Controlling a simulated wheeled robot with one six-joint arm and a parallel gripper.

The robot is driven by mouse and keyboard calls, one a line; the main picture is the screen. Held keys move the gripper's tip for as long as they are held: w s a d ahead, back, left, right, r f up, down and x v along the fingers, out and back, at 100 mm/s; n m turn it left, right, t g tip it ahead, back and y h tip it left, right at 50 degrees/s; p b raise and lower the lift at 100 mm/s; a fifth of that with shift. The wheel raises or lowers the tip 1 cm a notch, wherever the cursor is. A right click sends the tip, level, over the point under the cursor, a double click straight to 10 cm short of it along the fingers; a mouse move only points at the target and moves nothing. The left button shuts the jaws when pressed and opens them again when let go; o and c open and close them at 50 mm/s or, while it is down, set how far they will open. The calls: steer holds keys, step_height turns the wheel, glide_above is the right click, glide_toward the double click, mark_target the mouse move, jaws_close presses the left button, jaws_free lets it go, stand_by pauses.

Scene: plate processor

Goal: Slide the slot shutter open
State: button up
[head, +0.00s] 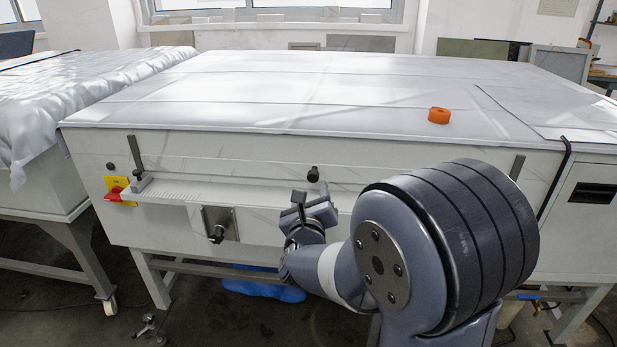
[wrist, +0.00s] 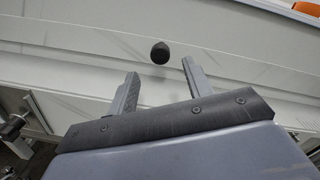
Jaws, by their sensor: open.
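The plate processor (head: 200,219) is a long off-white cabinet with a pale covered top. A long narrow strip, which looks like the slot shutter (head: 235,167), runs along its front face. A small black knob (head: 313,174) sits on it near the middle; the same knob shows in the wrist view (wrist: 160,53). My gripper (head: 312,194) is open and empty just below and in front of the knob. In the wrist view its two fingers (wrist: 160,70) point towards the knob, which appears between and slightly beyond the tips. I see no contact. My arm hides the right part of the front.
A ledge (head: 165,190) juts out below the strip on the left. A red and yellow switch (head: 118,191) and a metal plate with a black knob (head: 218,225) are on the front. An orange roll (head: 438,115) lies on top. A cloth-covered table (head: 85,90) stands left.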

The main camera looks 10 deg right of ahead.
mark_target(313, 178)
steer(key=x, duration=0.8)
steer(key=shift+d+p, duration=0.1)
steer(key=shift+p, duration=0.3)
jaws_close()
